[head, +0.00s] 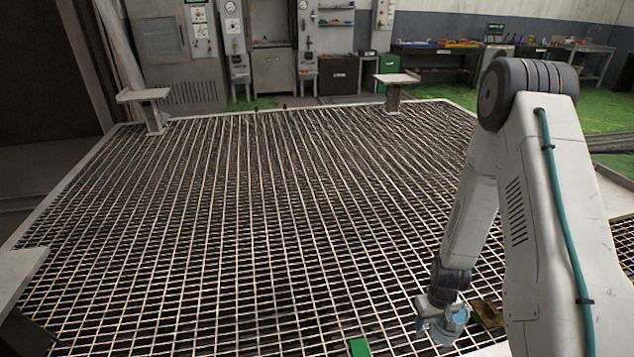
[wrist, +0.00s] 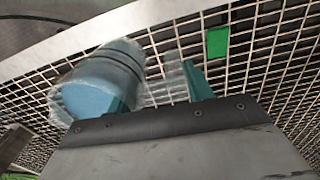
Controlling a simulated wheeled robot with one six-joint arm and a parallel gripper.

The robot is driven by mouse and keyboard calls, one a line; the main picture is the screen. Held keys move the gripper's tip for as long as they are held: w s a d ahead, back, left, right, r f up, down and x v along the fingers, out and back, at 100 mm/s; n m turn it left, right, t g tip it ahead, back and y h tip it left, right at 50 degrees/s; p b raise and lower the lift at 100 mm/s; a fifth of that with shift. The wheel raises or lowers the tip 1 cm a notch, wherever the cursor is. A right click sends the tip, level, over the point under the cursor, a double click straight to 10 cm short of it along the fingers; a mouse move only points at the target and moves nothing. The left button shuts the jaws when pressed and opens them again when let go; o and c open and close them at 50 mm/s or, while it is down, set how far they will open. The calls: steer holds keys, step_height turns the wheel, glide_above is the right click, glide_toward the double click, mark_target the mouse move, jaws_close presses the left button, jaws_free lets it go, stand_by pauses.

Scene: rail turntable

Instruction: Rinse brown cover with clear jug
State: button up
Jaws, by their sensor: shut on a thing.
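My gripper (wrist: 160,92) is shut on the clear jug, its teal fingers at the jug's handle side. The clear jug (wrist: 98,82) is see-through with blue showing inside, and fills the left of the wrist view. In the head view the jug (head: 452,322) hangs under my wrist at the lower right, above the grating. I cannot tell how far it is tilted. The brown cover (head: 488,313) lies just right of the jug, partly hidden behind my arm. A dark brown piece (wrist: 14,143) at the left edge of the wrist view may be the same cover.
A green block (head: 359,347) lies at the bottom edge of the head view, left of the jug; it also shows in the wrist view (wrist: 217,42). The metal grating (head: 250,220) is wide and clear. Pale-topped posts (head: 145,95) stand at its edges. Benches and cabinets line the back.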

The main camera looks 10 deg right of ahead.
steer(key=w+a+r, duration=1.3)
steer(key=w+r, duration=0.1)
steer(key=r, duration=0.3)
steer(key=shift+a, duration=0.4)
